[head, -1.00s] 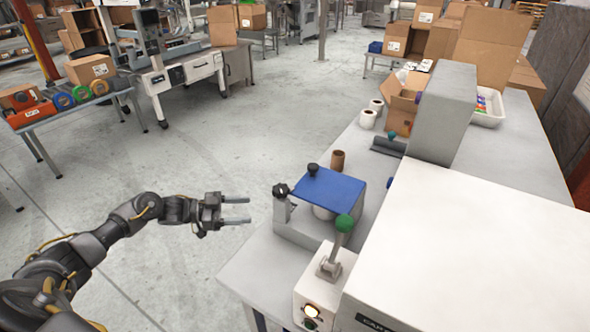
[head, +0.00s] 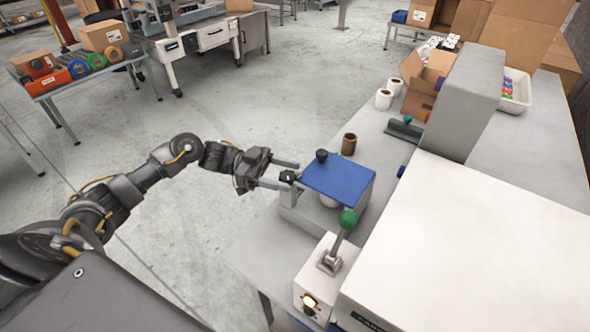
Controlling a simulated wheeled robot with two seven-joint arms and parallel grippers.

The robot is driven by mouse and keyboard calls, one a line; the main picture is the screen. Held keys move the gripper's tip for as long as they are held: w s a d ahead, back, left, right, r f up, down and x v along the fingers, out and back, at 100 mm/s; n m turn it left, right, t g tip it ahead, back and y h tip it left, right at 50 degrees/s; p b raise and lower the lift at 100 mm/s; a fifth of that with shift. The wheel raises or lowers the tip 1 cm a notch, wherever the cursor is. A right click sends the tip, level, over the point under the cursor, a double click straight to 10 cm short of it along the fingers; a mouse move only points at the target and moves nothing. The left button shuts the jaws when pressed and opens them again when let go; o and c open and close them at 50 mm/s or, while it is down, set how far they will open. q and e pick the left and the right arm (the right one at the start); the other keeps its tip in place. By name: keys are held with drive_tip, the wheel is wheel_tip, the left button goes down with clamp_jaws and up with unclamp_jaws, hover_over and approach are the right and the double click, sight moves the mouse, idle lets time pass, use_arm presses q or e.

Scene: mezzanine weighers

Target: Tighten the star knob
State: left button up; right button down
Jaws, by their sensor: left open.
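A dark star knob (head: 288,177) sits on the left side of a grey fixture (head: 298,212) with a blue top plate (head: 338,180). A second black knob (head: 321,156) stands up at the far left corner of the plate. My left gripper (head: 286,175) is open, with its fingertips at the star knob, one on the far side and one on the near side. I cannot tell whether they touch it. My right gripper is out of view.
A lever with a green ball (head: 348,219) stands on a white box just in front of the fixture. A large white machine (head: 470,240) fills the right. A brown cup-like roll (head: 349,144) stands behind the plate. Open floor lies left of the bench.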

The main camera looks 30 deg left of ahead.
use_arm(q)
drive_tip(key=shift+w+d+p, duration=0.2)
drive_tip(key=shift+d+p, duration=0.15)
drive_tip(key=shift+d, duration=1.1)
